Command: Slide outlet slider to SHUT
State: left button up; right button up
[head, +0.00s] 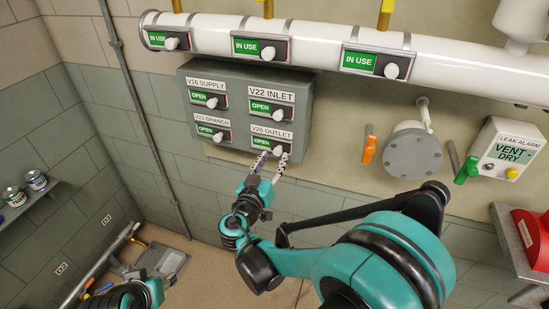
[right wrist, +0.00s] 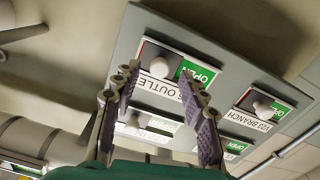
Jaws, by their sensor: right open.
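The outlet slider, labelled V26 OUTLET, sits at the lower right of the grey panel (head: 245,117). Its white knob (head: 278,151) is at the right end of its slot, with green OPEN showing (head: 259,143) to its left. In the right wrist view, the knob (right wrist: 160,70) appears between the fingertips. My right gripper (head: 270,160) is open just below the outlet slider, fingers pointing up at it. I cannot tell whether a finger touches the knob. Part of my left arm shows at the bottom left of the head view; its fingers are not clear.
The V22 INLET slider (head: 267,107), V23 BRANCH slider (head: 212,133) and V16 SUPPLY slider (head: 206,99) are close by, all showing OPEN. A white pipe (head: 330,45) with IN USE tags runs above. A round grey flange (head: 413,154) and leak alarm box (head: 508,150) are right.

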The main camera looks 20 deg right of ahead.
jog(key=shift+x, duration=1.3)
jog(key=shift+s, duration=0.1)
grip_shut()
jog(key=w+a, duration=0.2)
jog(key=a, duration=0.1)
jog(key=w+a, duration=0.1)
jog(key=a, duration=0.1)
jog(key=shift+w+a+b, duration=0.15)
jog(key=shift+w+b, duration=0.15)
